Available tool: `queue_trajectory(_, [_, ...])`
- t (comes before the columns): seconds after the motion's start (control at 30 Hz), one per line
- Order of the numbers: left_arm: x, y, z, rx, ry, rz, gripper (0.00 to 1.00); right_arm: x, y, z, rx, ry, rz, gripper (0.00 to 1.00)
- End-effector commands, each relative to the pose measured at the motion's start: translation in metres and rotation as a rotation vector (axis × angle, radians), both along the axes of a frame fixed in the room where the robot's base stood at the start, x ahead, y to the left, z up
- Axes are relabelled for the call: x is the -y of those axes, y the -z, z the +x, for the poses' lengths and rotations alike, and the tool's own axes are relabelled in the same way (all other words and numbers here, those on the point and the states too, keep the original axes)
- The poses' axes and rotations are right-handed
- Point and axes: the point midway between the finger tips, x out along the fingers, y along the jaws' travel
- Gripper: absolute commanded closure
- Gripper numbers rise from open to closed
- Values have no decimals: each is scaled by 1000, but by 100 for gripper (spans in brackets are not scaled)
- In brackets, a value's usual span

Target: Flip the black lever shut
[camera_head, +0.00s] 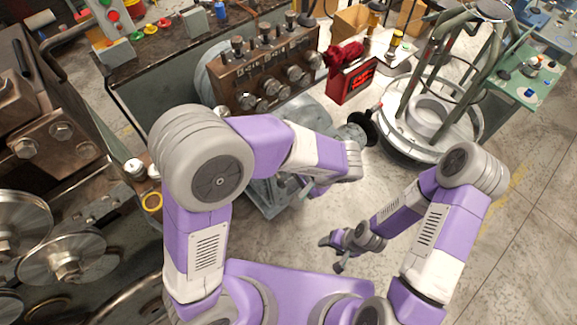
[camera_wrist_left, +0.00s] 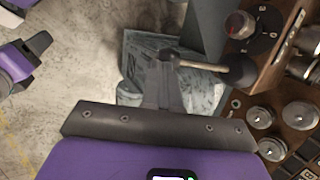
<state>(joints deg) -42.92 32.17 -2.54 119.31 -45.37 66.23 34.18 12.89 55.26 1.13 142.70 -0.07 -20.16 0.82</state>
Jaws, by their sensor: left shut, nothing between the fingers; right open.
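A lever with a pale rod and a black ball knob (camera_wrist_left: 238,70) shows in the left wrist view, beside the brown control panel. The rod's other end lies by the tip of my left gripper (camera_wrist_left: 167,72). I cannot tell whether they touch. My left gripper's fingers are together with nothing between them. In the head view my left gripper (camera_head: 318,188) is mostly hidden behind its own wrist, and I cannot make out the lever there. My right gripper (camera_head: 332,256) is open and empty, low over the floor and away from the machine.
The brown control panel (camera_head: 262,70) carries several knobs and small levers. A red box (camera_head: 351,80) stands right of it. A round metal stand (camera_head: 430,125) is further right. Heavy machinery with rollers (camera_head: 65,257) fills the left. Bare floor lies around my right gripper.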

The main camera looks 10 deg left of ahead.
Motion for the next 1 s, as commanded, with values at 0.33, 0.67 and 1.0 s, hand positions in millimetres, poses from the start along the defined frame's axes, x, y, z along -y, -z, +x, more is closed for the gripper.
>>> queue_trajectory(0.33, [43,-68,-13,13,5,-5,100,0,-25,0,0,0,0,38])
queue_trajectory(0.67, [68,-106,-23,11,2,-2,100,0,-30,0,0,0,0,38])
queue_trajectory(1.0, [70,-109,-24,10,2,-3,100,0,-30,0,0,0,0,38])
